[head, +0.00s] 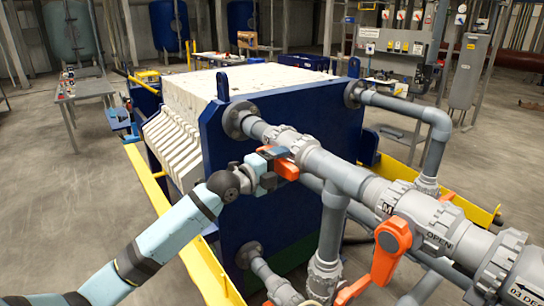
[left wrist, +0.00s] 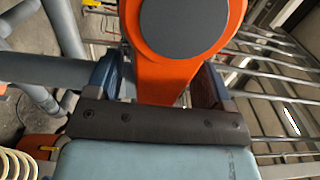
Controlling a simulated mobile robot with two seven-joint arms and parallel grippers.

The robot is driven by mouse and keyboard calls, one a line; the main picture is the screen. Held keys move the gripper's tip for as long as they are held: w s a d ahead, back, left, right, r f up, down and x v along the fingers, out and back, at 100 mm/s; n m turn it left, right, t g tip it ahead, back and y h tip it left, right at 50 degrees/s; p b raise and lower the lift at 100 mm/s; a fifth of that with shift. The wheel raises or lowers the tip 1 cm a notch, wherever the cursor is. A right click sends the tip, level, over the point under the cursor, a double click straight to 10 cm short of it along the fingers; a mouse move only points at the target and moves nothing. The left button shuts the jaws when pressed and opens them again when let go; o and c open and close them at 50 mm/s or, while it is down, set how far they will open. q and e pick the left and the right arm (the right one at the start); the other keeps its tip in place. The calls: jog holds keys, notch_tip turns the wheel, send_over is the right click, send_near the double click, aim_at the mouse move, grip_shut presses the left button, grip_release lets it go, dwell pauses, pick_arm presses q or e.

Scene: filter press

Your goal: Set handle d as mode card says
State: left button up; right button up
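My left gripper (head: 277,166) is at the orange valve handle (head: 287,169) on the upper grey pipe, in front of the blue press plate. In the left wrist view, this orange handle (left wrist: 165,85), with a round grey cap, lies between the two fingers (left wrist: 160,85). I cannot tell whether the fingers press on it. A second, larger orange handle (head: 390,248) hangs on the nearer valve, beside an OPEN label. Which handle is d cannot be read here. No readable mode card shows. My right gripper is out of view.
A blue press end plate (head: 285,120) and pale filter plates (head: 172,140) stand behind the gripper. Grey pipes crowd the right and lower front. Yellow rails (head: 147,180) run along the press. Open floor (head: 50,170) lies to the left.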

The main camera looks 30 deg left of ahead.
pick_arm(q)
jog(key=c, duration=1)
jog(key=f+m+b, duration=0.2)
jog(key=m+b, duration=0.1)
jog(key=a+f+m, duration=0.1)
jog(key=a+m, duration=0.1)
jog(key=m, duration=0.3)
jog(key=w+a+f+m, duration=0.1)
jog(key=a+m, duration=0.1)
jog(key=m, duration=0.3)
jog(key=w+a+f+m+b, duration=0.1)
jog(key=a+m, duration=0.1)
jog(key=m, duration=0.4)
jog(key=shift+w+f, duration=0.2)
jog(key=shift+f, duration=0.1)
jog(key=o, duration=0.9)
jog(key=shift+c, duration=0.2)
jog(key=shift+o, duration=0.8)
jog(key=shift+a+f, duration=0.1)
jog(key=shift+a, duration=0.05)
jog(key=shift+s, duration=0.1)
